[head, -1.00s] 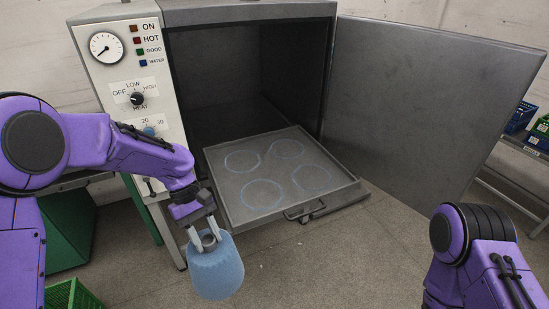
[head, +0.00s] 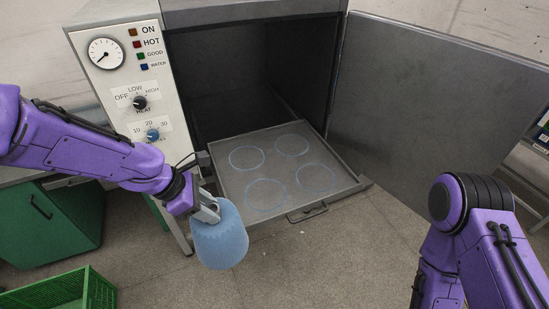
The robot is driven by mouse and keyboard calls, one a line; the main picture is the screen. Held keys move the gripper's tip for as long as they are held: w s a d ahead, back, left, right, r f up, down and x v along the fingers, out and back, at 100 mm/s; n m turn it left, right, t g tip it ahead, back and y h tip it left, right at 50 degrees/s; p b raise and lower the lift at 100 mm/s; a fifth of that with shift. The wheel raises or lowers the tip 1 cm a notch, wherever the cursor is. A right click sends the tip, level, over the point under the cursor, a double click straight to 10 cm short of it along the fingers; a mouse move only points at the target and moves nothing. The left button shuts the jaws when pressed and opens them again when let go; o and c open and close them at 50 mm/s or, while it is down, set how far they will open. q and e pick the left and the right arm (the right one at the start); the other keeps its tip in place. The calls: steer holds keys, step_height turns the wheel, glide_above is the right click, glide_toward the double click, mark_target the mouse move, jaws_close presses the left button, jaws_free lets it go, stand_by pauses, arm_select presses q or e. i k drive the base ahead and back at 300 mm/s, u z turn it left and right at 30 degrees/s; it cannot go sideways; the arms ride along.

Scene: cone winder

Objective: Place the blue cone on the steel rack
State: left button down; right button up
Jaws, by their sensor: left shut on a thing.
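The blue cone (head: 222,243) hangs from my left gripper (head: 210,212), which is shut on its narrow top end. The cone is held in the air to the left of the steel rack's front left corner, its wide end down. The steel rack (head: 238,206) is a flat grey tray pulled out of the open steam cabinet. It has several light blue circles marked on it and all of them are empty. A handle (head: 307,213) is on its front edge. Of my right arm only the upper links show at the right; its gripper is out of view.
The open cabinet door (head: 430,110) stands to the right of the rack. The control panel (head: 128,80) with a dial and knobs stands left. A green crate (head: 62,293) is at the lower left. The floor (head: 345,260) in front of the rack is clear.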

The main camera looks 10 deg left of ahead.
mark_target(270, 162)
steer(key=z, duration=0.05)
steer(key=i, duration=1.5)
steer(key=z, duration=0.1)
